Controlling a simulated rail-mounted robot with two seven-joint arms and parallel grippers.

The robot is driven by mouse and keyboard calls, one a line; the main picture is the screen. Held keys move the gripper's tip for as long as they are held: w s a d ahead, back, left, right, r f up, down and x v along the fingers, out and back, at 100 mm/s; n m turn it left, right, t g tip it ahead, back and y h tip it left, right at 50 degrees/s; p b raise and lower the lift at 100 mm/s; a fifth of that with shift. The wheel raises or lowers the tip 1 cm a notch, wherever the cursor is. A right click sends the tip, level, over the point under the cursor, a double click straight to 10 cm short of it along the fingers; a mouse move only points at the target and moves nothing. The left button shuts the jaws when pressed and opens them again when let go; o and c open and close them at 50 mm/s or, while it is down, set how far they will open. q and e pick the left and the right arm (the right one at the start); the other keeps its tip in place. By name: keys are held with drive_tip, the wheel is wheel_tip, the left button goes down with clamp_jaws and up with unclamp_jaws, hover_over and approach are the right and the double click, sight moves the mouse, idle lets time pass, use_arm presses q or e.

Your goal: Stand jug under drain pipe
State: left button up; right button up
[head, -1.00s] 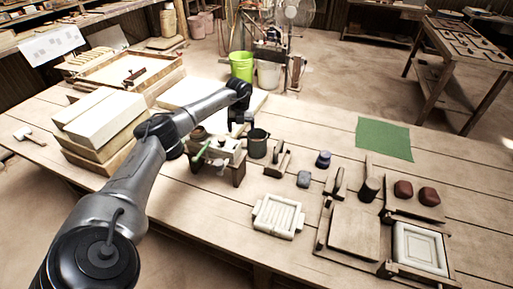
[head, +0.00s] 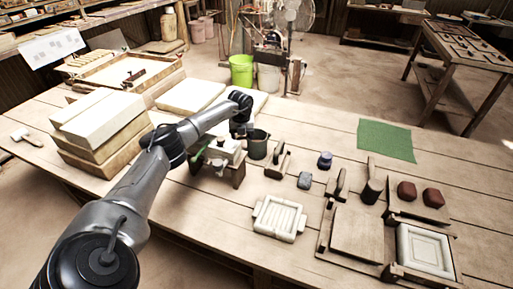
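A dark green jug (head: 258,146) stands upright on the workbench, just right of a small wooden stand carrying a white box-shaped unit (head: 229,149). A pale spout-like fitting (head: 221,168) is on the unit's front; I cannot tell if it is the drain pipe. My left gripper (head: 241,133) points down at the jug's left side, close to its rim. Its fingers are too small and dark to show whether they are open or touch the jug. My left arm hides part of the area behind the stand. My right gripper is not in view.
Stacked pale slabs (head: 103,122) stand at the left. Wooden hand tools (head: 278,164) and a blue-grey block (head: 304,180) lie right of the jug. A white mould (head: 279,218) lies in front. The bench around the green mat (head: 385,140) is mostly clear.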

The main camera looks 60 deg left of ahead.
use_arm(q)
clamp_jaws()
idle(0.3)
